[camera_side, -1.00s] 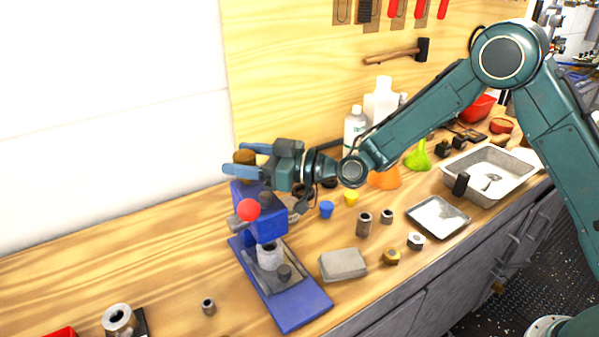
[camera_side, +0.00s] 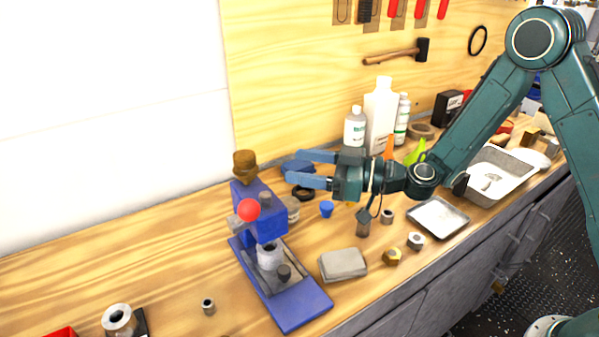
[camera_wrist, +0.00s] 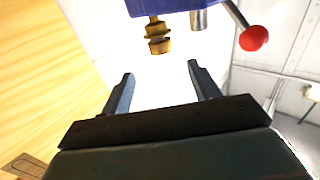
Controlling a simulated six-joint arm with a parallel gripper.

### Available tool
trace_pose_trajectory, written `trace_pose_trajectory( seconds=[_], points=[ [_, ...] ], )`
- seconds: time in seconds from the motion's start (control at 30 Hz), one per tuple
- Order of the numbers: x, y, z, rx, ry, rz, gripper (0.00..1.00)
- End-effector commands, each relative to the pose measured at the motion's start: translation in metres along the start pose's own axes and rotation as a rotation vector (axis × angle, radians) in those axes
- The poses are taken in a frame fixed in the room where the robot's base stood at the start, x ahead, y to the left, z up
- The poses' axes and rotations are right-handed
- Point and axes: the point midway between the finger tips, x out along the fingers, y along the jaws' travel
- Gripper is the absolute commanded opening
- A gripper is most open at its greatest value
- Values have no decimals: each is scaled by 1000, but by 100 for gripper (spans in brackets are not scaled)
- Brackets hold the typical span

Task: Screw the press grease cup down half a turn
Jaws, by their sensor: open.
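The brass grease cup (camera_side: 245,164) sits on top of the blue press (camera_side: 262,222). It also shows in the wrist view (camera_wrist: 158,37), upside down in the picture, ahead of my fingertips and between their lines. My gripper (camera_side: 290,167) is open and empty. It is to the right of the cup in the side view, with a clear gap, and its fingers point toward it. In the wrist view both fingers (camera_wrist: 160,72) are spread and touch nothing.
The press has a lever with a red knob (camera_side: 249,210). A grey block (camera_side: 343,264), a metal tray (camera_side: 437,217) and several small fittings lie on the bench. White bottles (camera_side: 381,112) stand behind my gripper. The air between gripper and cup is clear.

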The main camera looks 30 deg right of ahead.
Motion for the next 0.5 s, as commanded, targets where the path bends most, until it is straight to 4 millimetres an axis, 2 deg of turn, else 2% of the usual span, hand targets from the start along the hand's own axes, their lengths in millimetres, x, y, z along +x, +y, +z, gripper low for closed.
trace_pose_trajectory(
  seconds=[0.2,0.5],
  points=[
    [-14,0,0,0,0,0,61],
    [-16,0,-1,-1,2,-1,61]
  ],
)
